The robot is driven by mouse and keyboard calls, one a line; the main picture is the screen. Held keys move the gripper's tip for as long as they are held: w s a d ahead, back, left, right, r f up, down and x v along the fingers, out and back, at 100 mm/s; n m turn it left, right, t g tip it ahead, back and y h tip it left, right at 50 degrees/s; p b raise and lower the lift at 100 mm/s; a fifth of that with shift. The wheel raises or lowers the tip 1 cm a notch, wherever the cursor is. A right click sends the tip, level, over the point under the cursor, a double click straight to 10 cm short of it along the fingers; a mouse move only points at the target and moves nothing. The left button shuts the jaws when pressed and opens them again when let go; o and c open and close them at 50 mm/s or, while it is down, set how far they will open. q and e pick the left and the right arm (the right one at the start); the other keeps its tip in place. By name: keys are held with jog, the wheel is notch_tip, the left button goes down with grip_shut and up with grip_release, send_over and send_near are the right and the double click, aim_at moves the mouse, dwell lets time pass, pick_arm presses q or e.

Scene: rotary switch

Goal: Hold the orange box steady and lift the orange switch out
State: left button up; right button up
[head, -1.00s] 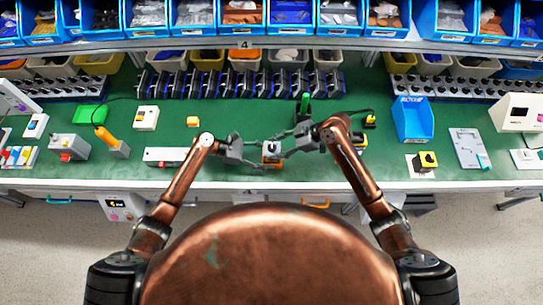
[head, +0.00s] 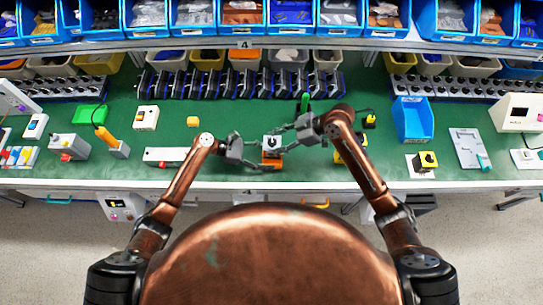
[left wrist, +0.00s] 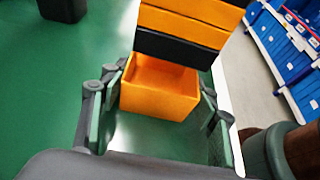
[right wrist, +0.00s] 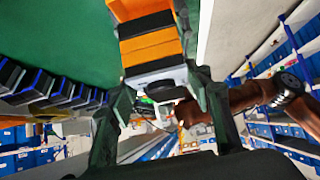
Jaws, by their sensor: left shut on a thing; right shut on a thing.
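The orange box (head: 271,164) stands on the green bench in front of me. In the left wrist view the box (left wrist: 158,92) shows its open, empty top between the fingers of my left gripper (left wrist: 158,112), which is shut on it. The orange and black banded switch (left wrist: 187,28) is above the box and clear of its opening. In the head view the switch's pale top (head: 272,142) shows over the box. My right gripper (right wrist: 160,92) is shut on the switch (right wrist: 150,48) near its grey top. The box (right wrist: 128,8) is partly hidden behind the switch there.
A white bar-shaped device (head: 165,156) lies left of the box. A small orange block (head: 193,121) lies farther back. A yellow and black device (head: 350,150) is partly behind my right arm. A blue bin (head: 412,119) stands to the right. The bench front edge is close.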

pick_arm(q)
jog(key=o, duration=1.3)
